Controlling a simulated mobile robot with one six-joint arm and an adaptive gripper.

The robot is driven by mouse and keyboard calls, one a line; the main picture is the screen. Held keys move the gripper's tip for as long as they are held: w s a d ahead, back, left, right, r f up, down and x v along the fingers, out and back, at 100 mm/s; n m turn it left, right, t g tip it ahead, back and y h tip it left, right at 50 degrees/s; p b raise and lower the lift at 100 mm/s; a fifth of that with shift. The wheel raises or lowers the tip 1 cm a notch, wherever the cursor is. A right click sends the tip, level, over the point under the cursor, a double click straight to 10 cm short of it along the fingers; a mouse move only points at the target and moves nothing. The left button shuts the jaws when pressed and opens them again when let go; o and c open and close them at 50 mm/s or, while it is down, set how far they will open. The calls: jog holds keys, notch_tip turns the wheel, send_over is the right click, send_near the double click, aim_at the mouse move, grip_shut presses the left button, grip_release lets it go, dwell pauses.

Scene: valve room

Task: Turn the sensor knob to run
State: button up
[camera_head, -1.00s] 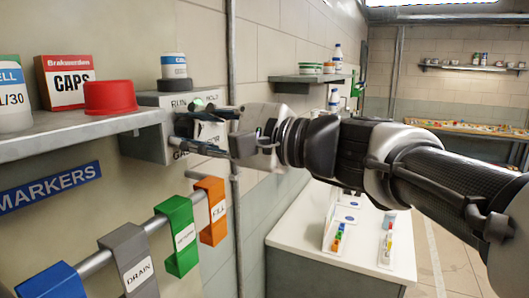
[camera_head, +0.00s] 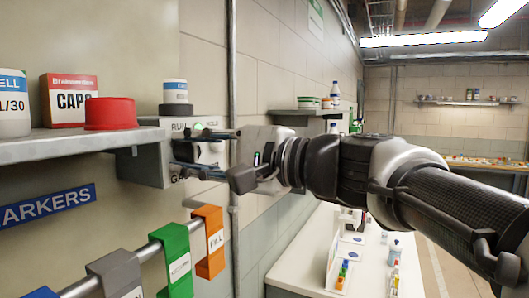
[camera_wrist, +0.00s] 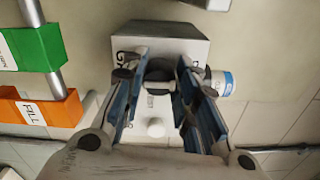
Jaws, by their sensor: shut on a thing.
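A small green spot (camera_head: 198,125) shows between those words. My gripper (camera_head: 180,155) reaches in from the right, its fingers over the box front. In the wrist view the box (camera_wrist: 185,45) is at top centre, and my gripper (camera_wrist: 158,75) has its blue-sided fingers on either side of a dark round knob (camera_wrist: 160,68), closed on it. A white stub (camera_wrist: 155,129) shows nearer the palm. The fingers partly cover the knob, and I cannot read its setting.
A rail below carries green (camera_head: 174,262) and orange (camera_head: 208,241) tags. A vertical pipe (camera_head: 233,80) runs behind my gripper.

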jog(key=o, duration=1.1)
jog(key=shift+c, duration=0.2)
jog(key=shift+d, duration=0.15)
jog(key=v, duration=1.1)
jog(key=shift+s+d, duration=0.15)
jog(key=shift+d, duration=0.15)
jog(key=shift+f, duration=0.1)
